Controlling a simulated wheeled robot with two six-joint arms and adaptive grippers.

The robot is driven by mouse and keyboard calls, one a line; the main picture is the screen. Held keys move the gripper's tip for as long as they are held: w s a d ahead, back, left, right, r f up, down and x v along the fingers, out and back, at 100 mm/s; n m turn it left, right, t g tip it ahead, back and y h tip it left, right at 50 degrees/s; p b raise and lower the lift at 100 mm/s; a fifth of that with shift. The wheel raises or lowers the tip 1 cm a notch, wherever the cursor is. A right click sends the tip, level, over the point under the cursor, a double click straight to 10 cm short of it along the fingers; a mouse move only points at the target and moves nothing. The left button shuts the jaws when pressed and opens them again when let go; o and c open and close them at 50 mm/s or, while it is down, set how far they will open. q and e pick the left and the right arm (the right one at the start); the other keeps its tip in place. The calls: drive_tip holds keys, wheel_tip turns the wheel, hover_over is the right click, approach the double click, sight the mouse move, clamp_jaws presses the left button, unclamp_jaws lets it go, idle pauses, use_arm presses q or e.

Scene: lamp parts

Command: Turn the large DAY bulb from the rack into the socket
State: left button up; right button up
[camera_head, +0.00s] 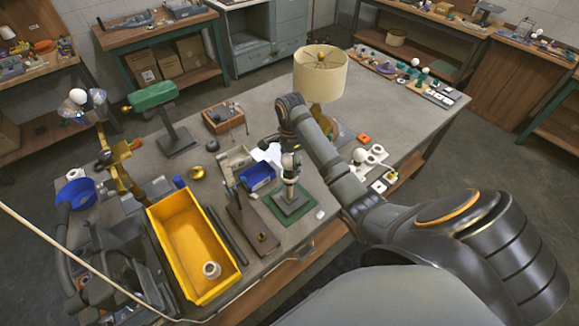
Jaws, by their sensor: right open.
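My right gripper (290,172) points down over the lamp stand on a green base (289,203), near the middle of the table. It is open. A pale round shape, seemingly a bulb (288,160), shows at the top of the stand by the fingers; whether they touch it I cannot tell. The socket is largely hidden by the gripper. A white rack (376,150) with round holes stands to the right, with a white bulb (360,155) at its left side. The DAY lettering is too small to read. My left arm is at the left edge; its fingers are not clear.
A yellow bin (158,228) with a small white part (211,270) stands at front left. A blue box (257,177) is left of the stand. A shaded lamp (320,75) stands behind my right arm.

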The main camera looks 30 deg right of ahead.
drive_tip(key=n, duration=0.7)
drive_tip(key=shift+w, duration=0.15)
drive_tip(key=c, duration=0.8)
drive_tip(key=m, duration=0.7)
drive_tip(key=shift+m, duration=0.3)
drive_tip(key=m, duration=0.3)
drive_tip(key=shift+s, duration=0.2)
drive_tip(key=m, duration=0.3)
